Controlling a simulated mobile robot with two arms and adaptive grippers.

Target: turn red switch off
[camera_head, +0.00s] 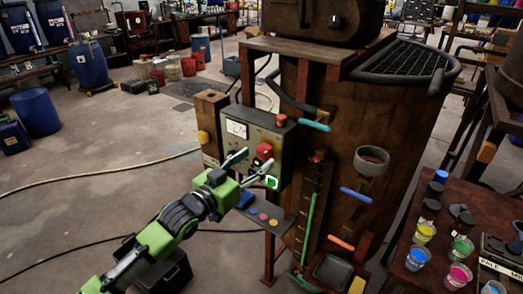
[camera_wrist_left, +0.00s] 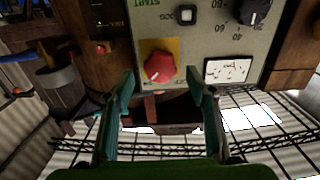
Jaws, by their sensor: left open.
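The red switch (camera_head: 264,151) is a round red knob on the face of a grey control box (camera_head: 240,130) fixed to the brown vat. In the left wrist view the red knob (camera_wrist_left: 160,67) sits on a yellow plate, and the panel appears upside down. My left gripper (camera_head: 247,168) reaches in from the lower left, just in front of the panel. Its fingers are open in the left wrist view (camera_wrist_left: 163,90), with the knob ahead of the gap between them. I cannot tell whether a fingertip touches anything. My right gripper is not in view.
A small tray with coloured buttons (camera_head: 263,217) juts out below. A table (camera_head: 400,255) with paint cups stands at the right. The floor (camera_head: 100,150) to the left is largely open, with a hose lying across it.

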